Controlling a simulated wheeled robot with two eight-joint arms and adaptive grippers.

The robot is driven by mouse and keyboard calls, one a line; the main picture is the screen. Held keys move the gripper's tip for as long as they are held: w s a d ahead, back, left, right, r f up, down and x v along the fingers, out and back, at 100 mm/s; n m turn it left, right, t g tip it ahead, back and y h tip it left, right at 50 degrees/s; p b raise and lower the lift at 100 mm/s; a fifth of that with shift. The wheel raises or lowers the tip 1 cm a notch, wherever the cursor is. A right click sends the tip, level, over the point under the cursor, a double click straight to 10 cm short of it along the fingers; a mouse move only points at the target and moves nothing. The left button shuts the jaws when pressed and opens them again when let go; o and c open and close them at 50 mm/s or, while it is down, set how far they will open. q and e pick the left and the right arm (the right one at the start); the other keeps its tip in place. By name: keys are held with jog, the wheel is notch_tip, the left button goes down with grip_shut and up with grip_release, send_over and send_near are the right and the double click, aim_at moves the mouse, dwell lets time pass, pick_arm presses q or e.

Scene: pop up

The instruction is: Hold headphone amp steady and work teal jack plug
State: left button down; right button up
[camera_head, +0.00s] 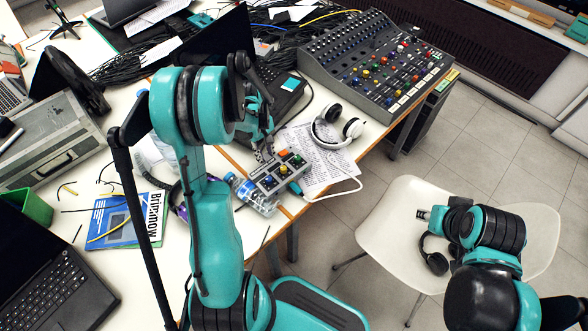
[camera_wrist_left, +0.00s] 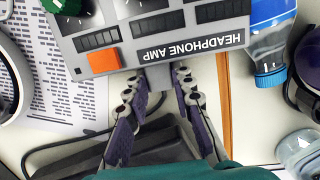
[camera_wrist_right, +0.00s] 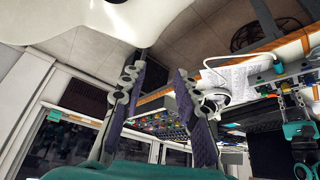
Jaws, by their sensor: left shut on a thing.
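The headphone amp (camera_head: 278,174) is a small grey box with coloured knobs, held near the table's front edge. In the left wrist view its face (camera_wrist_left: 180,42) reads HEADPHONE AMP upside down. My left gripper (camera_wrist_left: 158,82) is shut on a grey part at the amp's edge. The teal jack plug (camera_head: 296,188) shows small at the amp's near right side, by a white cable. I cannot tell how deep it sits. My right gripper (camera_wrist_right: 157,78) is open and empty, well right of the amp, above the white chair.
White headphones (camera_head: 338,126) lie on printed sheets beyond the amp. A water bottle (camera_head: 251,194) lies close beside it. A mixer (camera_head: 378,65) stands at the back. Open floor lies between table and chair.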

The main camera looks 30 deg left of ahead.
jog(key=w+a+n+g, duration=0.2)
jog(key=w+a+n, duration=0.2)
jog(key=a, duration=0.6)
jog(key=n+g, duration=0.4)
jog(key=n, duration=0.3)
send_over(298, 189)
jog(key=f, duration=1)
jog(key=shift+d+f, duration=0.2)
jog(key=shift+f, duration=0.15)
jog(key=shift+a+f, duration=0.15)
jog(key=shift+f, duration=0.35)
jog(key=f, duration=0.7)
jog(key=shift+w+a, duration=0.15)
jog(key=shift+a, duration=0.15)
grip_shut()
jog(key=shift+d, duration=0.3)
